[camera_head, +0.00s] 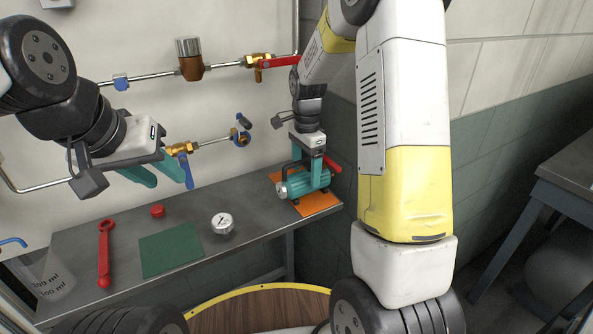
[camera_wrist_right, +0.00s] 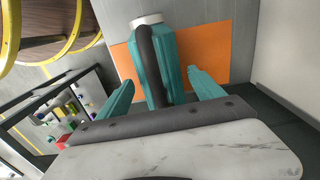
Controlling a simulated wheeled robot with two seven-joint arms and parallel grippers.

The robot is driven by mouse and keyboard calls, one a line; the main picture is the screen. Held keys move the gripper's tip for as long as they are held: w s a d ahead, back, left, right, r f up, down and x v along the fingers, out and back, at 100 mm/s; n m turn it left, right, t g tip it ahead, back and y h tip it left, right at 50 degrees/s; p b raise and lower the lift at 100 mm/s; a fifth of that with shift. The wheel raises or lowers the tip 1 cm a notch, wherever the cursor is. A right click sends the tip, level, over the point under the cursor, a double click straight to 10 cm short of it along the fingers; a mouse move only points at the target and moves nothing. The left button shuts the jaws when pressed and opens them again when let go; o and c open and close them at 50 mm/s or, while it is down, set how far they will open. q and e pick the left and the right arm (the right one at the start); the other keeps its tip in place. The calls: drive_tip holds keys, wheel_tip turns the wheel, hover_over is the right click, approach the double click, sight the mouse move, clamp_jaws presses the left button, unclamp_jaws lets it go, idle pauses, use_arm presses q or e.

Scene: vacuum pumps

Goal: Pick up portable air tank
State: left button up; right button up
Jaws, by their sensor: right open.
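A teal device with a black handle stands on an orange mat (camera_head: 318,204) at the right end of the grey bench. It looks like a pump or small tank (camera_head: 297,186); I cannot tell whether it is the portable air tank. In the right wrist view the device (camera_wrist_right: 178,62) and its dark handle lie between my open right fingers (camera_wrist_right: 160,80). My right gripper (camera_head: 318,160) is above it, partly hiding it; contact is unclear. My left gripper (camera_head: 168,176) is open and empty, in front of the wall above the bench's left part.
On the bench (camera_head: 255,205) are a red wrench (camera_head: 104,255), red cap (camera_head: 157,211), green mat (camera_head: 170,250), gauge (camera_head: 222,222) and beaker (camera_head: 56,276). Pipes with valves (camera_head: 258,61) run along the wall. A yellow-rimmed round wooden top (camera_head: 262,312) is in front.

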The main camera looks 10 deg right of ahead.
drive_tip(key=shift+f, duration=0.1)
drive_tip(key=shift+c, duration=0.3)
clamp_jaws()
drive_tip(key=shift+r, duration=0.2)
